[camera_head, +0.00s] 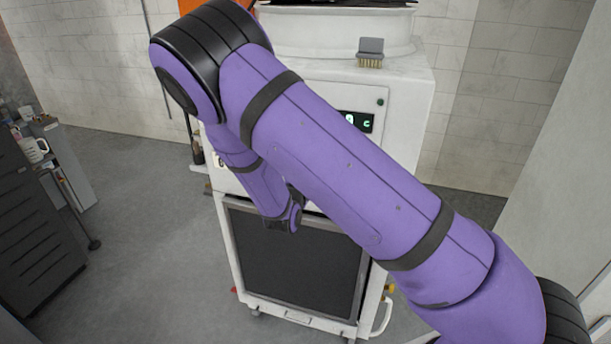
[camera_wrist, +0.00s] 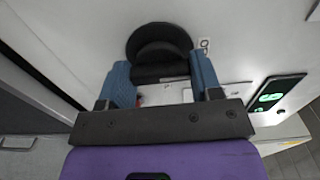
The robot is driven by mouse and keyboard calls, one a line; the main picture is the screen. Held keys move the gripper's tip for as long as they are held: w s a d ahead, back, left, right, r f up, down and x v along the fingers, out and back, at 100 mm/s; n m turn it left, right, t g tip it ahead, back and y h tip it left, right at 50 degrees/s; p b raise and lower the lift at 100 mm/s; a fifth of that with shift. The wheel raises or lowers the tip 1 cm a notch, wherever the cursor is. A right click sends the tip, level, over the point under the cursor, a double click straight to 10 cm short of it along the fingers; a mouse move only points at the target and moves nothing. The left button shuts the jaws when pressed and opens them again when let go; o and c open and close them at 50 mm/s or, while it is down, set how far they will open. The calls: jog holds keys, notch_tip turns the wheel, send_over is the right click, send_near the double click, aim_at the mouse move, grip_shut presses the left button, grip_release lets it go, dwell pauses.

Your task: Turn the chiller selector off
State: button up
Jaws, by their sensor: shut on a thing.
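The chiller selector is a round black knob (camera_wrist: 158,42) on the white machine panel, at the top middle of the wrist view. My gripper (camera_wrist: 161,66) has its two blue fingers on either side of the knob and is shut on it. The knob's raised grip lies between the fingers and is partly hidden by them. In the head view my purple arm hides the knob and my fingertips.
The white machine (camera_head: 408,85) carries a lit green display (camera_head: 357,122), also seen in the wrist view (camera_wrist: 277,94). A brush (camera_head: 370,52) lies on its top. A dark front panel (camera_head: 300,265) is below.

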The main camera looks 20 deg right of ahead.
jog(key=shift+a, duration=0.1)
jog(key=o, duration=0.9)
jog(key=v, duration=1)
jog(key=shift+s+a, duration=0.2)
jog(key=shift+s, duration=0.15)
jog(key=s+d+r+m+g, duration=0.6)
jog(key=d+r+m+g, duration=0.15)
jog(key=m, duration=0.55)
jog(key=s+d+r+m+g, duration=0.6)
jog(key=d+r+m, duration=0.2)
jog(key=m, duration=0.5)
jog(key=s+r+m+t+y, duration=0.1)
jog(key=s+r+m+y, duration=0.2)
jog(key=m, duration=0.4)
jog(key=s+a+r+m+t+y, duration=0.1)
jog(key=s+r+m+t+y, duration=0.1)
jog(key=s+r+m+y, duration=0.2)
jog(key=s+a+r+m+t+y, duration=0.1)
jog(key=s+r+m+y, duration=0.2)
jog(key=s+r+m, duration=0.3)
jog(key=shift+s+a+r+m+y, duration=0.1)
jog(key=shift+s+m+y, duration=0.2)
jog(key=shift+s+m, duration=1.6)
